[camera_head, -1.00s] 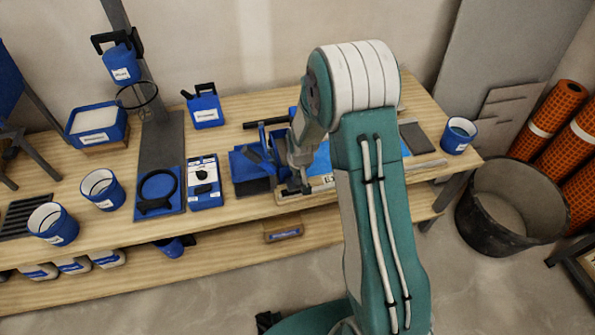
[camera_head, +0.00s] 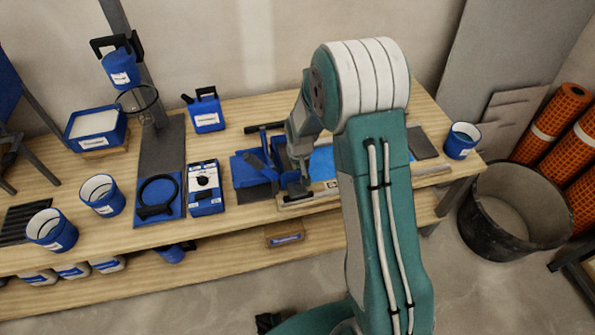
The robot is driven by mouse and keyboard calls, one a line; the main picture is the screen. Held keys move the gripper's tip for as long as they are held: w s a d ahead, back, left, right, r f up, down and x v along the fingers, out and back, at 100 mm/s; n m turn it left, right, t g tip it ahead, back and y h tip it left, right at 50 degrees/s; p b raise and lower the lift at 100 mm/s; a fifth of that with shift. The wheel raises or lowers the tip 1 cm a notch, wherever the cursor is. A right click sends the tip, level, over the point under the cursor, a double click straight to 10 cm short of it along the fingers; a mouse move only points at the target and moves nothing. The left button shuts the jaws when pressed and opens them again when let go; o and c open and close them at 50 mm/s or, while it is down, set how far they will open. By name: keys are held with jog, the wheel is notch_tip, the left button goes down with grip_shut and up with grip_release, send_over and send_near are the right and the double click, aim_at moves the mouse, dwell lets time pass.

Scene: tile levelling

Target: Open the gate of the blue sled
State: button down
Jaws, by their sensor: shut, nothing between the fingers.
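The blue sled (camera_head: 247,179) sits on the wooden bench, just left of the middle of the view. It has blue walls and a dark floor. A blue panel that looks like its gate (camera_head: 262,165) stands tilted at its right side, by a dark upright bar. My gripper (camera_head: 304,178) points down just right of the sled, close to that panel. It is shut and empty. I cannot tell whether it touches the panel. My arm hides part of the area to the right.
A blue-and-white boxed device (camera_head: 205,188) and a blue stand with a black ring (camera_head: 158,196) lie left of the sled. A blue jug (camera_head: 206,110) stands behind. Blue cups (camera_head: 102,196) are further left, and another cup (camera_head: 462,140) is at the right end.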

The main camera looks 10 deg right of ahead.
jog(key=s+v, duration=0.2)
jog(key=v, duration=0.7)
jog(key=shift+s, duration=0.2)
jog(key=shift+f, duration=0.1)
jog(key=s+r+t, duration=0.1)
jog(key=s+r, duration=0.9)
jog(key=r, duration=0.4)
jog(key=s+r, duration=0.3)
jog(key=s, duration=0.4)
jog(key=s+r+t, duration=0.1)
jog(key=s+r, duration=0.3)
jog(key=s, duration=0.4)
jog(key=shift+t, duration=0.3)
